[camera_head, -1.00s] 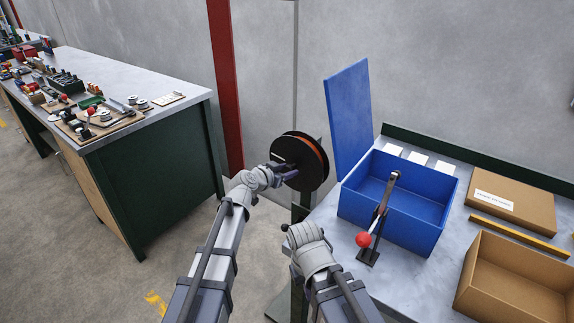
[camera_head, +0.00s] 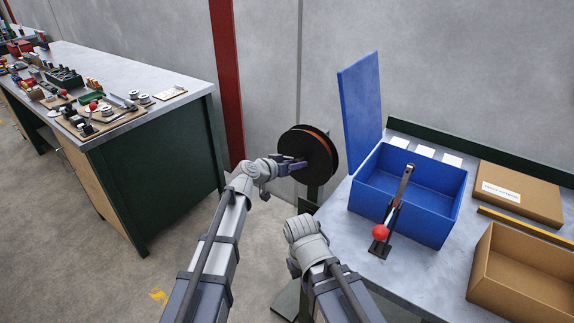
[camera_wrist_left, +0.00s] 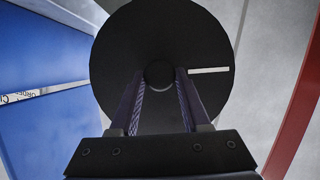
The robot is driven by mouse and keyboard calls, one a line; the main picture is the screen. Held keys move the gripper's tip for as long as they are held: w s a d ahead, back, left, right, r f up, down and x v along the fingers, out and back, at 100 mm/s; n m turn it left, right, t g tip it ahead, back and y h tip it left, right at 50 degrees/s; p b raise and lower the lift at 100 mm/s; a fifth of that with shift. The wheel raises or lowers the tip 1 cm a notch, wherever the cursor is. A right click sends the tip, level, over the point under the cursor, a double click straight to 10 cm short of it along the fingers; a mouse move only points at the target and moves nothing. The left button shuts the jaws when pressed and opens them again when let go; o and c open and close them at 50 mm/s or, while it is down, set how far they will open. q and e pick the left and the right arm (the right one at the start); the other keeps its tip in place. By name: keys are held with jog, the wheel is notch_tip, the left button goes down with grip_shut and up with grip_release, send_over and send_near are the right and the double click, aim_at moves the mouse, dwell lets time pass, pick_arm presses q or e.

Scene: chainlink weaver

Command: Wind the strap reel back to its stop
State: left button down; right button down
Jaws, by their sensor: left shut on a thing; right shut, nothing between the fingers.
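The strap reel (camera_head: 318,142) is a black disc with an orange-brown strap band behind its face, on a dark post beside the bench. My left gripper (camera_head: 297,166) is at its face, shut on a dark round knob. In the left wrist view the knob (camera_wrist_left: 160,74) sits between the fingertips (camera_wrist_left: 160,82), near the middle of the black disc (camera_wrist_left: 125,45). A white mark (camera_wrist_left: 208,70) runs from beside the knob to the right rim. My right gripper (camera_head: 300,235) is shut and empty, low in front of the bench; its fingers are mostly hidden by its wrist.
A blue open box (camera_head: 435,215) with a raised lid stands on the grey bench right of the reel. A red-knobbed lever (camera_head: 398,205) stands before it. Cardboard boxes (camera_head: 525,275) lie further right. A cluttered workbench (camera_head: 170,85) stands left, with clear floor between.

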pick_arm(q)
jog(key=shift+a+n+h, duration=0.1)
jog(key=shift+n+h, duration=0.2)
jog(key=shift+n, duration=0.2)
pick_arm(e)
jog(key=shift+a+f, duration=0.25)
jog(key=shift+a, duration=0.2)
pick_arm(q)
jog(key=shift+f, duration=0.1)
jog(key=shift+w+a+f+n+g+h+b, duration=0.15)
jog(key=shift+n+h+b, duration=0.75)
jog(key=shift+n+b, duration=0.75)
jog(key=shift+s+f+n+g+h+b, duration=0.15)
jog(key=shift+n+h+b, duration=0.75)
jog(key=shift+n+b, duration=0.7)
jog(key=shift+w+a+f+n+h+b, duration=0.15)
jog(key=shift+n+h+b, duration=0.95)
jog(key=shift+n, duration=0.85)
pick_arm(e)
notch_tip(320, 180, down, 9)
jog(key=shift+r, duration=0.2)
pick_arm(q)
jog(key=shift+d, duration=0.1)
jog(key=shift+c, duration=2)
grip_release()
jog(key=shift+r, duration=0.1)
